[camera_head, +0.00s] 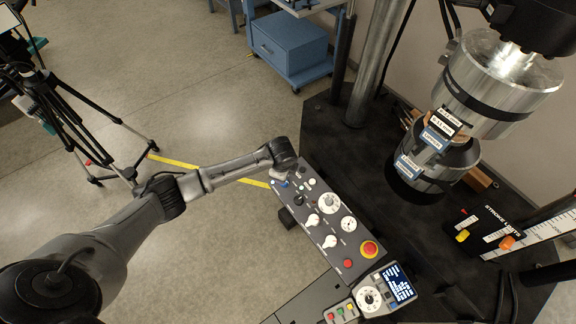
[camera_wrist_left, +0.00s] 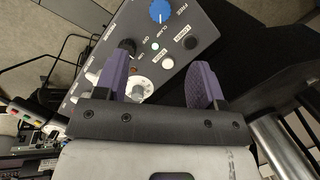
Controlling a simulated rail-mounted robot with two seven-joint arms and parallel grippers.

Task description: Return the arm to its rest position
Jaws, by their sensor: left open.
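My left arm comes in from the left in the head view, and its left gripper (camera_head: 281,173) is over the upper end of the grey control panel (camera_head: 322,252). In the left wrist view the left gripper (camera_wrist_left: 160,82) has its two purple fingers apart with nothing held between them. Beyond the fingers, the panel (camera_wrist_left: 205,32) shows a blue knob (camera_wrist_left: 160,11), a black knob (camera_wrist_left: 127,46) and small buttons. Whether the fingers touch the panel cannot be told. My right gripper is not in view.
A testing machine with metal grips (camera_head: 440,165) stands on a dark base at right. A red emergency button (camera_head: 369,249) and a handheld controller (camera_head: 384,291) are at the panel's lower end. A black tripod (camera_head: 75,115) stands at left. Open floor lies between tripod and panel.

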